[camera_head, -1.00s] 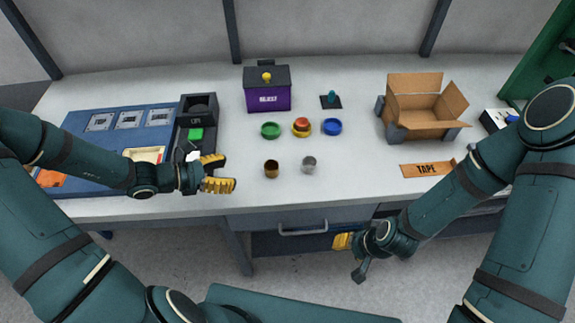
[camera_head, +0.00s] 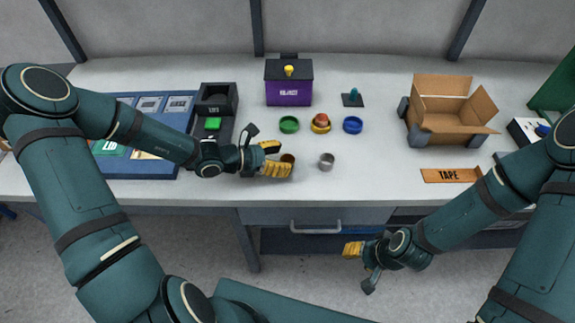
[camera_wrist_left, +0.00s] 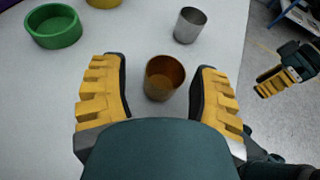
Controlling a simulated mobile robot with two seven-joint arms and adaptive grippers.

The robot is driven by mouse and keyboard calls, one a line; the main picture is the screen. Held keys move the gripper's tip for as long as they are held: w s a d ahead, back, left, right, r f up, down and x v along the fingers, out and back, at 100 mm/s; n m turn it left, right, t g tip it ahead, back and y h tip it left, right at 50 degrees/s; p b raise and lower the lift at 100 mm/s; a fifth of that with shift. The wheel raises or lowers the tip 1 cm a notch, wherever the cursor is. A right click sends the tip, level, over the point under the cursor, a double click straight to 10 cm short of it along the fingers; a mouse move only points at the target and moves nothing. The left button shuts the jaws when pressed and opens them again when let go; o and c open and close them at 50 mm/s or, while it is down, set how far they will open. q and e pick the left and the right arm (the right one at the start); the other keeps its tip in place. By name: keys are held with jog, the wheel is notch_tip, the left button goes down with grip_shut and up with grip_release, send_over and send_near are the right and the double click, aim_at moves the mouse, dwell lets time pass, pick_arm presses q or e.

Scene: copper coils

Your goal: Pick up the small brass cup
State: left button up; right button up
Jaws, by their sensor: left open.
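The small brass cup (camera_head: 288,159) stands upright on the white table, partly hidden by my left gripper in the head view. In the left wrist view the brass cup (camera_wrist_left: 163,78) is between the two yellow fingers, with a gap on each side. My left gripper (camera_head: 277,160) is open, with its fingers on either side of the cup; the wrist view shows both fingers of the gripper (camera_wrist_left: 163,95) apart. My right gripper (camera_head: 362,262) is low in front of the table edge; its finger opening is too small to tell.
A silver cup (camera_head: 326,162) stands just right of the brass cup.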

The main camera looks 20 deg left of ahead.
pick_arm(q)
jog(key=shift+x, duration=1.1)
pick_arm(e)
jog(key=shift+f, duration=0.3)
pick_arm(q)
jog(key=c, duration=0.9)
